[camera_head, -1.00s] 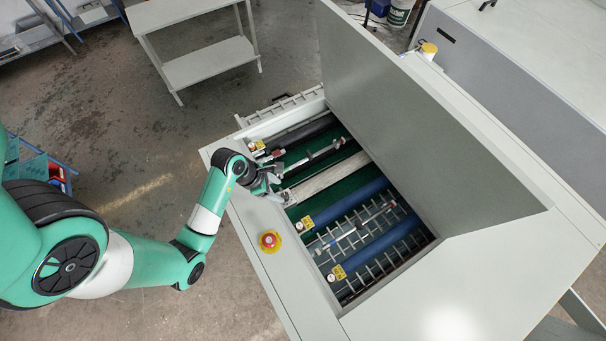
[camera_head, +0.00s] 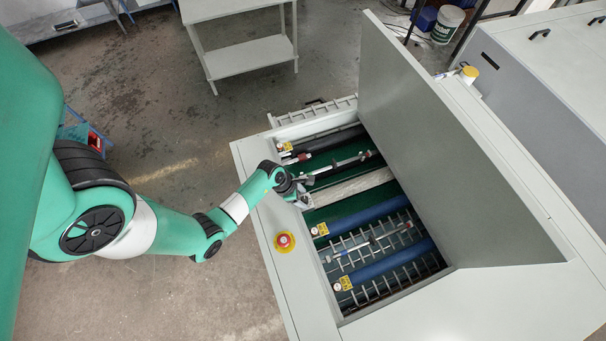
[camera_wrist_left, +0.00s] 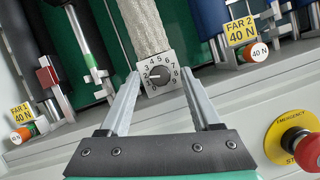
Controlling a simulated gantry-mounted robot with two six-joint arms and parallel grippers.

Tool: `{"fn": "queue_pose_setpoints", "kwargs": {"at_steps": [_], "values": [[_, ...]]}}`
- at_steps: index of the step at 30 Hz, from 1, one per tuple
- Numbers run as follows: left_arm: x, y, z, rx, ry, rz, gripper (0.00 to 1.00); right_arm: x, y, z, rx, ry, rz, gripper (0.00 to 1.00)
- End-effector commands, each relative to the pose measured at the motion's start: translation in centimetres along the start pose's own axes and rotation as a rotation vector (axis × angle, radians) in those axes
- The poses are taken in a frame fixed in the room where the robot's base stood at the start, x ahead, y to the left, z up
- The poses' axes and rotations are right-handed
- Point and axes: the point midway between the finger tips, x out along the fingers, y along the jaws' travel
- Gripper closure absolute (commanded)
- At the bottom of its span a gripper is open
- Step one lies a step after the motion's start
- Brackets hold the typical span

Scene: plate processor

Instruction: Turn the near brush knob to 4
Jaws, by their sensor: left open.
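The near brush knob (camera_wrist_left: 161,75) is a dark dial on a pale square plate numbered 1 to 8, at the near end of a whitish brush roller (camera_wrist_left: 146,28). Its white mark points left and seems close to the 2. My left gripper (camera_wrist_left: 162,82) is open, with one finger on each side of the dial plate. I cannot tell whether the fingers touch it. In the head view, my left gripper (camera_head: 303,194) is at the near end of the brush roller (camera_head: 352,187) and hides the knob. My right gripper is not in view.
A red emergency stop (camera_head: 285,242) sits on the machine's near rim. Yellow-labelled pressure knobs, such as the FAR 2 one (camera_wrist_left: 258,51), flank the brush. A raised lid (camera_head: 450,140) stands behind the open bay. A grey side table (camera_head: 245,55) stands beyond.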

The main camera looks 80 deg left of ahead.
Motion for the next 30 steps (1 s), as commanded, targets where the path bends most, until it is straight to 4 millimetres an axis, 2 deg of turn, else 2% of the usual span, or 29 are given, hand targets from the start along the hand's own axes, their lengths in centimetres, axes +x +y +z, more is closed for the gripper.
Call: {"fn": "queue_pose_setpoints", "kwargs": {"at_steps": [11, 21, 22, 30], "values": [[0.72, -0.01, 0.01, 0.001, 0.0, 0.001, 0.35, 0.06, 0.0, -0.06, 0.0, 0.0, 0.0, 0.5], [0.69, -0.01, 0.01, 0.001, 0.0, 0.001, 0.97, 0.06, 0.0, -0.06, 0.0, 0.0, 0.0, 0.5], [0.69, -0.01, 0.01, 0.001, 0.0, 0.001, 1.0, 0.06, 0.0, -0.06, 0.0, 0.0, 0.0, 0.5], [0.68, 0.01, 0.01, 0.008, 0.0, -0.002, 1.0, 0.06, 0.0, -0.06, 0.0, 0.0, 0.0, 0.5]]}}
